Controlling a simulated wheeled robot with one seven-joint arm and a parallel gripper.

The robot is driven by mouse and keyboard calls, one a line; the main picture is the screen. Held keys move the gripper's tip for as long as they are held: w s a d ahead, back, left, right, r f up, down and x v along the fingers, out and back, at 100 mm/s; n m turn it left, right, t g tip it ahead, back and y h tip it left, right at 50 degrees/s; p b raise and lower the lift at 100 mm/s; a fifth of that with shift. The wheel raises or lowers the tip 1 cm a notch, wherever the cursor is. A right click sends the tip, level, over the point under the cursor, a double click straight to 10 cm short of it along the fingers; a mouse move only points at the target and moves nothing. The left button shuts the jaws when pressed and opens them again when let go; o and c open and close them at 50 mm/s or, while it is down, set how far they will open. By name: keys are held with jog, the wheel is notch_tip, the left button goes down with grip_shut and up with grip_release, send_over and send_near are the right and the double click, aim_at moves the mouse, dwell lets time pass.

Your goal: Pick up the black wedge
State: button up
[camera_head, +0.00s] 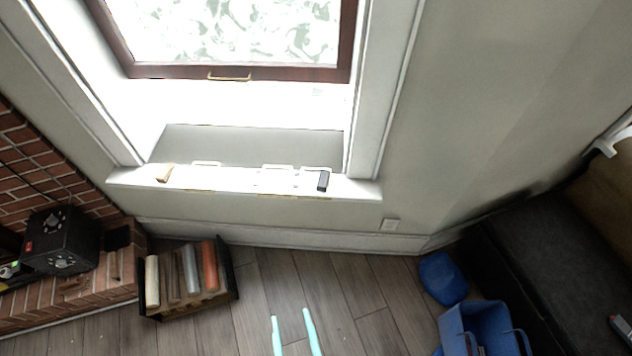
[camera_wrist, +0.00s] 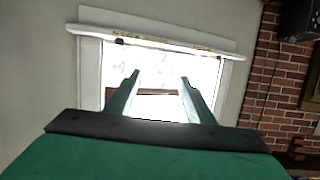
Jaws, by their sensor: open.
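The black wedge (camera_head: 323,180) is a small dark block on the right part of the white window sill, close to its front edge. In the wrist view, which shows the window upside down, a small dark spot on the sill (camera_wrist: 119,41) appears to be the same wedge. My gripper (camera_head: 291,314) shows as two pale cyan fingers at the bottom of the head view, over the floor and well apart from the sill. In the wrist view my gripper (camera_wrist: 160,76) has its fingers spread with nothing between them.
A crate of logs (camera_head: 190,307) stands below left, beside the brick hearth with a black box (camera_head: 60,240). Blue containers (camera_head: 485,328) and a dark couch (camera_head: 560,265) are at right. Floor between is clear.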

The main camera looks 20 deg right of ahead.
jog(key=w+f+m+h, duration=0.1)
jog(key=w+f, duration=0.4)
jog(key=w, duration=0.4)
jog(key=m+g+h, duration=0.3)
jog(key=m+h, duration=0.1)
send_near(322, 184)
jog(key=x, duration=0.5)
jog(key=shift+w+a+f, duration=0.15)
jog(key=shift+w+f, duration=0.05)
jog(key=shift+f, duration=0.15)
jog(key=x, duration=0.4)
jog(key=shift+w+d+r, duration=0.2)
jog(key=shift+d, duration=0.15)
jog(key=shift+w+d+f, duration=0.15)
jog(key=shift+w+f, duration=0.05)
jog(key=shift+w, duration=0.2)
jog(key=c, duration=1.1)
